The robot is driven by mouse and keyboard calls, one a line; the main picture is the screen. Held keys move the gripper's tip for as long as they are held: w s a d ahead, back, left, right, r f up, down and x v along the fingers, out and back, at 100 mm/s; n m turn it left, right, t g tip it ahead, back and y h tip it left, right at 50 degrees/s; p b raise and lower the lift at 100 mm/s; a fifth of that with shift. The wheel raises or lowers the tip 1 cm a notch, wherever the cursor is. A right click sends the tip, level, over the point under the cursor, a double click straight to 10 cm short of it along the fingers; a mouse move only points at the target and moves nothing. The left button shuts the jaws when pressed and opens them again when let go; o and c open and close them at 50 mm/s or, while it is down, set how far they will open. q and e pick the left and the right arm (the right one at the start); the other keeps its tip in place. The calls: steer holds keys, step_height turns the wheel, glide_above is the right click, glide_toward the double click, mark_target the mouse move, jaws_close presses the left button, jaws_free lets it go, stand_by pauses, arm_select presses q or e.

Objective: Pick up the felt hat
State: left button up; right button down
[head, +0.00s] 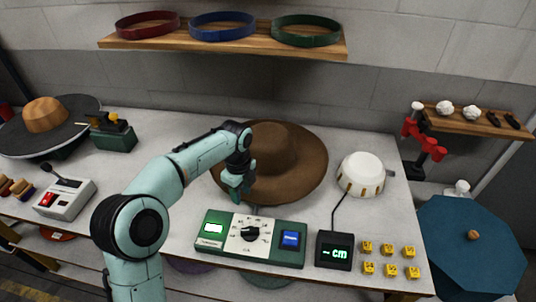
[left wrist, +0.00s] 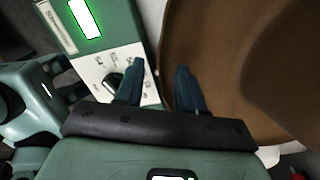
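The brown felt hat (head: 272,143) lies brim down on the white table, crown up. My left gripper (head: 238,195) is over the near left part of its brim in the head view. In the left wrist view the gripper's two fingers (left wrist: 160,66) stand apart with a gap between them. The brown brim (left wrist: 225,60) fills the right side there; its edge passes close to the right finger. I cannot tell whether finger and brim touch. My right gripper is not in view.
A green control box (head: 250,238) with a dial sits just in front of the hat. A display (head: 335,250), yellow blocks (head: 390,258) and a white round device (head: 361,172) stand to the right. A shelf (head: 230,43) holds hat bands.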

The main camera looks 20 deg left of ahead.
arm_select(q)
steer(key=shift+f, duration=0.75)
jaws_close()
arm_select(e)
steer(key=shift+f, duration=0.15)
arm_select(q)
steer(key=shift+r, duration=0.2)
